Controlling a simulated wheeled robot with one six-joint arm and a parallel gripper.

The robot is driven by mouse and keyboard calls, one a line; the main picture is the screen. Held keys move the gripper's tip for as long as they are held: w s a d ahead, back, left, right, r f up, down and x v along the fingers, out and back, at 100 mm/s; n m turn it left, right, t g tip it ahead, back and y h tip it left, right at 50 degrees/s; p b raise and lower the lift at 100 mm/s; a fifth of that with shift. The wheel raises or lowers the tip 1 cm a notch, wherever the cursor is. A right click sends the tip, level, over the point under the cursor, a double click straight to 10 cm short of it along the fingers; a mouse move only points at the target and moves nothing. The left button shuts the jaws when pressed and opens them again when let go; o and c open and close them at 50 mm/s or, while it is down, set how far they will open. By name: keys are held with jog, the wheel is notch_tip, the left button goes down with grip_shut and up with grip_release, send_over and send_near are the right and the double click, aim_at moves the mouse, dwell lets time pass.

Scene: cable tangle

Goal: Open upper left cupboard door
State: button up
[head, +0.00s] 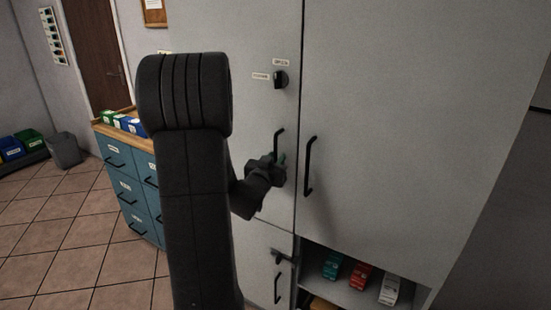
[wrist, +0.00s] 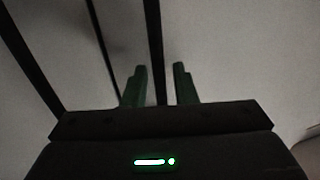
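The upper left cupboard door (head: 262,30) is a tall pale grey panel left of the vertical seam, and it looks shut. Its black bar handle (head: 279,138) stands upright near the seam; its lower part is hidden by my gripper (head: 281,160). In the wrist view, my gripper's two green fingers (wrist: 158,78) are apart, with a dark upright bar (wrist: 155,45) between them. The bar appears to be this handle. A gap shows between the bar and the right finger; contact with the left finger is unclear.
A black knob (head: 281,79) with labels sits above the handle. The right door's handle (head: 309,167) is close by, right of the seam. Below are a lower door handle (head: 278,288) and an open shelf with small boxes (head: 360,277). A blue drawer cabinet (head: 128,185) stands left.

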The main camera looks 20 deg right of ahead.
jog(key=shift+w+d, duration=0.1)
jog(key=shift+c, duration=0.3)
grip_shut()
